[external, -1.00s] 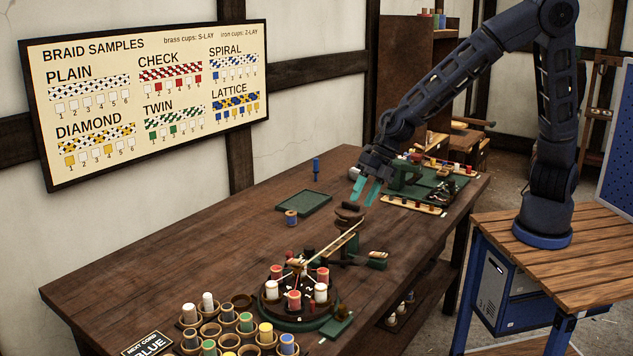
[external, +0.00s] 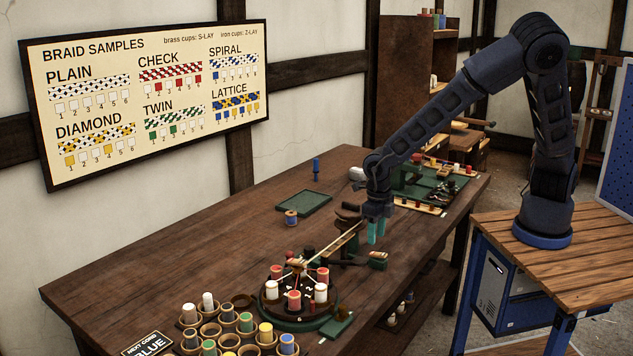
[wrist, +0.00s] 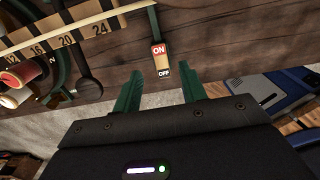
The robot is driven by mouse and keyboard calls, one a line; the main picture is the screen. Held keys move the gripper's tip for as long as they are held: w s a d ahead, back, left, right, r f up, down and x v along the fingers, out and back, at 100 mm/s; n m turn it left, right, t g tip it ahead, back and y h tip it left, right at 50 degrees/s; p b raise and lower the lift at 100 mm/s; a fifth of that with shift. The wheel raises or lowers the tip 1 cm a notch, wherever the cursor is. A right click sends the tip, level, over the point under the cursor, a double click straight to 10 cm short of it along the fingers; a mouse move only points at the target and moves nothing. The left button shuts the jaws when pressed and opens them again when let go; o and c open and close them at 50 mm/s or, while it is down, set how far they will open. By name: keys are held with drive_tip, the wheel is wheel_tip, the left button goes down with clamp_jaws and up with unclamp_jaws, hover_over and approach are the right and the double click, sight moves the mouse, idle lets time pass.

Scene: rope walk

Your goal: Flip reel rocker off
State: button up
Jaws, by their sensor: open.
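The reel rocker (wrist: 159,56) shows in the wrist view as a small switch with a red ON end and a black OFF end, on dark wood near the table edge. Which end is pressed in, I cannot tell. My gripper (wrist: 162,90) is open and empty, its two green fingers on either side of the OFF end in the picture, apart from the switch as far as I can see. In the external view my gripper (external: 376,232) points down over the right part of the table.
In the wrist view a numbered scale (wrist: 72,42) and a dark round-ended lever (wrist: 88,88) lie left of the rocker. The braiding stand with spools (external: 297,297) and a green tray (external: 304,202) are on the table (external: 180,240). The table's left middle is clear.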

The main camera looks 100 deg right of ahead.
sight(375, 253)
drive_tip(key=shift+f, duration=2.75)
